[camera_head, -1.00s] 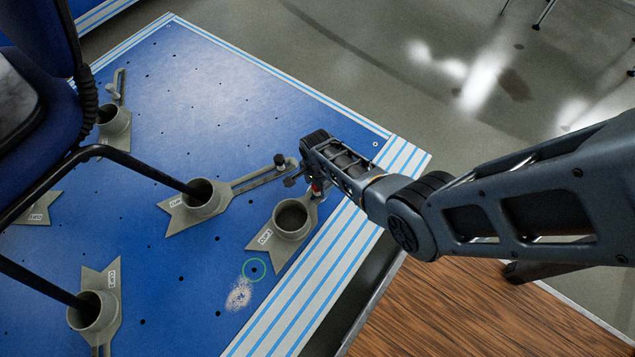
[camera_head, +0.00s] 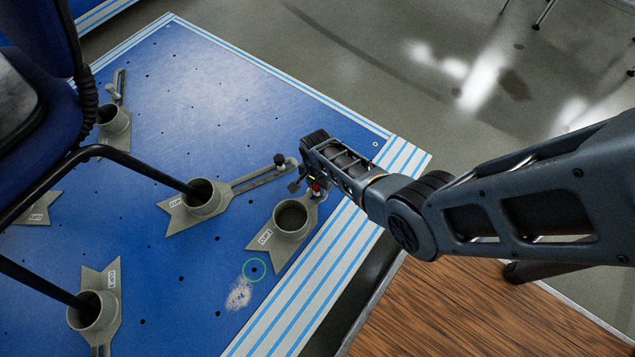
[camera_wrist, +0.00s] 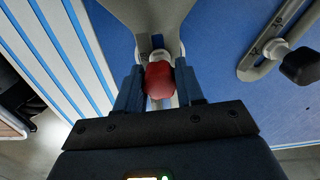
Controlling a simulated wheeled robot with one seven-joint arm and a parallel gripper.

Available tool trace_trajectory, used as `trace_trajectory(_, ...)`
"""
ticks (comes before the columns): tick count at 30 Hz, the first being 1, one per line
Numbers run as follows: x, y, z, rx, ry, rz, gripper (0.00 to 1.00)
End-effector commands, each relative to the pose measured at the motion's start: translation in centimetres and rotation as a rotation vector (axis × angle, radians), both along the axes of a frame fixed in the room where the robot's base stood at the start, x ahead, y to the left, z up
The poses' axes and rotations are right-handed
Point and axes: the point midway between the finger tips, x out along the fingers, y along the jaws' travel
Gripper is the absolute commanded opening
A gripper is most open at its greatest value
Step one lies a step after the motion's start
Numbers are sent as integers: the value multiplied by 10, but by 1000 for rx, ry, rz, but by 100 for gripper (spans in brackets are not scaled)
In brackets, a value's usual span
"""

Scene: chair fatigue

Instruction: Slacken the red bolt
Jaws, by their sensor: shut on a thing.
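The red bolt (camera_wrist: 158,80) sits at the slotted end of a grey clamp. In the wrist view my gripper (camera_wrist: 160,88) has a finger on each side of its red head and is shut on it. In the head view only a little of the red bolt (camera_head: 316,187) shows beside my gripper (camera_head: 308,184). The clamp's round cup (camera_head: 291,218) is empty and lies near the right edge of the blue board. My gripper hides part of the clamp's arm.
The blue board (camera_head: 225,95) carries several other grey clamps. Chair legs stand in some cups, including the middle clamp (camera_head: 205,200). A black-knobbed bolt (camera_wrist: 300,66) is on the neighbouring slotted arm. A green circle (camera_head: 254,270) marks a hole. A wooden surface (camera_head: 450,310) lies at lower right.

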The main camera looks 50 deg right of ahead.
Motion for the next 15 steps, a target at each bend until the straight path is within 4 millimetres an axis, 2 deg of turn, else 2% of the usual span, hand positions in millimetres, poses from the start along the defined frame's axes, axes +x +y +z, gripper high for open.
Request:
trace_trajectory(4,0,0,0,0,-1,101,6)
trace_trajectory(15,0,0,0,1,-1,144,6)
